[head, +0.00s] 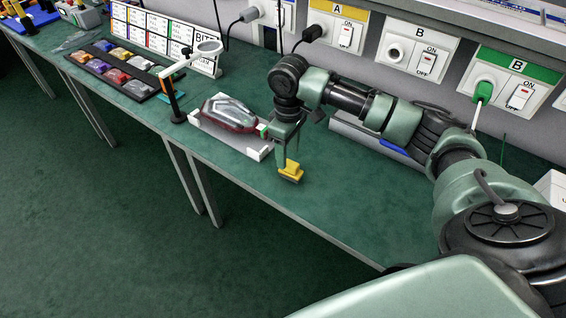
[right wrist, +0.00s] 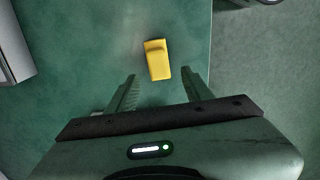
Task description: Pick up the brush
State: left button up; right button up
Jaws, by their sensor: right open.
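The yellow brush (head: 292,170) rests on the green bench near its front edge, its darker bristle side down. In the right wrist view the brush (right wrist: 158,60) lies just beyond the fingertips, roughly centred between them. My right gripper (head: 284,150) points down above and beside the brush in the head view. Its fingers (right wrist: 159,76) are apart in the wrist view, with nothing between them. I cannot tell the exact height gap. My left gripper does not show.
A magnifier on a stand (head: 178,116) and a dark parts tray (head: 141,93) lie farther left. The wall has sockets behind. Bench right of the brush is clear.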

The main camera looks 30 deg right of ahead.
aim_at(292, 165)
jog(key=f, duration=0.1)
jog(key=s+f, duration=0.1)
jog(key=f, duration=0.1)
jog(key=shift+s+d+f, duration=0.2)
jog(key=shift+d+f, duration=0.1)
jog(key=f, duration=0.2)
jog(key=shift+w+f, duration=0.3)
jog(key=shift+f, duration=0.3)
jog(key=shift+s, duration=0.1)
jog(key=shift+c, duration=0.3)
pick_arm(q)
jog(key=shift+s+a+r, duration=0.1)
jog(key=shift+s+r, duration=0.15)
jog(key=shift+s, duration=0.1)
pick_arm(e)
grip_shut()
